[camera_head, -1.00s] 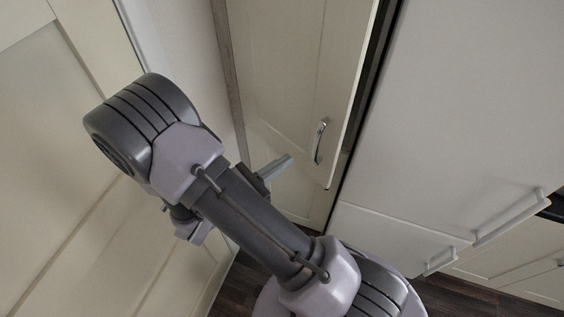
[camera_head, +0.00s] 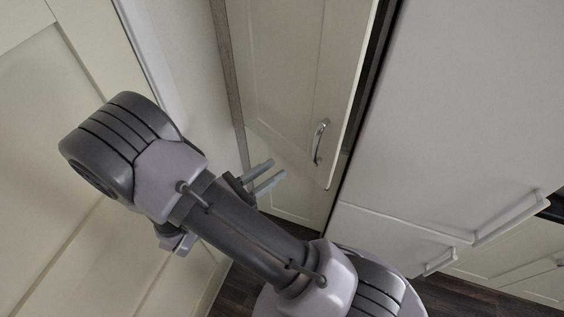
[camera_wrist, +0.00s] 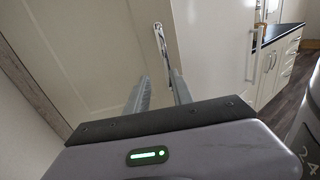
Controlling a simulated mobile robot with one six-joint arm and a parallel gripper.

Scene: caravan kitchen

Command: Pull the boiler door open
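The boiler door (camera_head: 285,75) is a tall cream panel with a curved metal handle (camera_head: 319,142) near its lower right edge. A dark gap runs along its right side, and its lower right corner appears to stand slightly out from the frame. My gripper (camera_head: 267,173) is left of and below the handle, apart from it, with two separated grey fingers and nothing between them. In the wrist view, my open gripper (camera_wrist: 159,92) points at the door (camera_wrist: 85,50), and the handle (camera_wrist: 161,46) shows beyond the fingertips, roughly between them.
A large white appliance front (camera_head: 465,95) stands right of the door, with white handles low down. A cream panel (camera_head: 45,160) and wall are close on the left of my arm. Dark wood floor (camera_head: 240,288) shows below. The wrist view shows a dark worktop (camera_wrist: 280,33) at right.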

